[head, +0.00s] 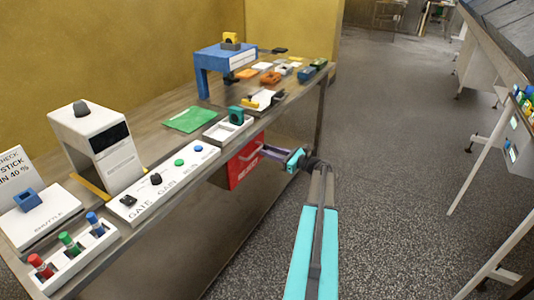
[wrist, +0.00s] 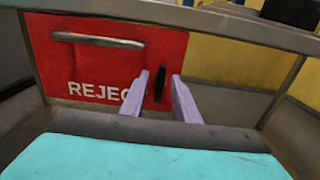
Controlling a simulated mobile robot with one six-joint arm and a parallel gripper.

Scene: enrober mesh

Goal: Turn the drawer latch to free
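The red drawer (head: 241,172) hangs under the bench top; in the wrist view its red front (wrist: 75,65) reads "REJE…", the end hidden behind my left finger. A pale bar handle (wrist: 98,40) runs across its upper left. The black drawer latch (wrist: 162,60) stands upright near the front's right edge. My gripper (wrist: 160,77) is open, its two lilac fingers to the left and right of the latch's lower part. I cannot tell whether the fingertips reach around the latch or stop short of it. In the head view my gripper (head: 266,151) is at the drawer front.
The bench edge (wrist: 200,20) runs just above the drawer. On the bench stand a white panel (head: 165,183) with knobs and buttons, a white tray (head: 229,130) and a blue stand (head: 225,56). A bench leg (head: 321,110) is behind my gripper. The floor (head: 400,150) to the right is clear.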

